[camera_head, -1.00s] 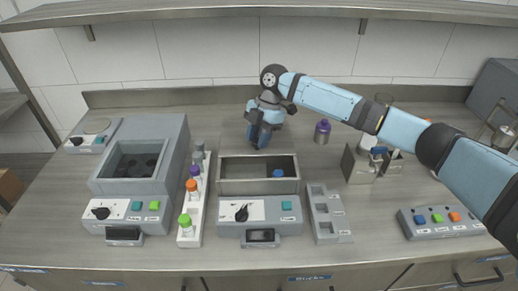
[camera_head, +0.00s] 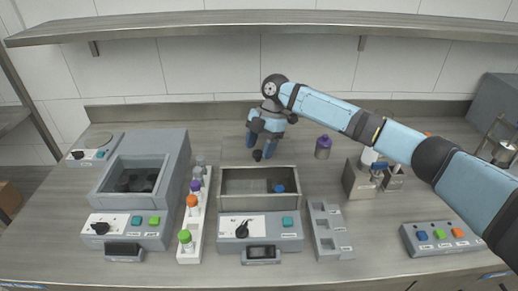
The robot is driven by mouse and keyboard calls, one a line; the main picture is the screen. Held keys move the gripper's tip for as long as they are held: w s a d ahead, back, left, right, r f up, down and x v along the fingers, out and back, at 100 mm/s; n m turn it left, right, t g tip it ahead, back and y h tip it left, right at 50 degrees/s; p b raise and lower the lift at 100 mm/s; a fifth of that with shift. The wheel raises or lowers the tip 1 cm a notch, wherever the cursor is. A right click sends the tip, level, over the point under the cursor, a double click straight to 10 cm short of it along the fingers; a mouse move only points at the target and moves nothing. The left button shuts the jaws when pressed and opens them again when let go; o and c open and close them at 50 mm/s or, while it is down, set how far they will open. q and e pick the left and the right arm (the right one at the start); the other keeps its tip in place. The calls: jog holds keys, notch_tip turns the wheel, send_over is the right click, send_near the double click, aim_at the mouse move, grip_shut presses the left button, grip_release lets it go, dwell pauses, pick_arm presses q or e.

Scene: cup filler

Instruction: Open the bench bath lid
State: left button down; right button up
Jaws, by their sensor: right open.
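The bench bath (camera_head: 232,247) is the grey box in the middle, with a dial, a teal button and a small display on its front. Its metal basin is uncovered from above, and a blue-capped item (camera_head: 279,188) is inside at the right. A pale grey panel (camera_head: 232,150), which looks like the lid, is swung back behind the basin. A dark knob (camera_head: 257,155) shows at its near edge. My right gripper (camera_head: 261,150) is open just behind the basin, with its blue fingers apart above the knob. It appears empty; contact with the knob is unclear. My left gripper is not in view.
A larger grey device (camera_head: 140,205) with an open well stands left. A white rack (camera_head: 190,240) of capped tubes is between it and the bath. A slotted grey holder (camera_head: 328,230) stands right of the bath, and a purple-capped bottle (camera_head: 323,147) behind it. A shelf (camera_head: 300,22) hangs above.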

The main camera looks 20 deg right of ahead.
jog(key=v, duration=1.2)
jog(key=shift+r, duration=0.35)
jog(key=shift+d, duration=0.1)
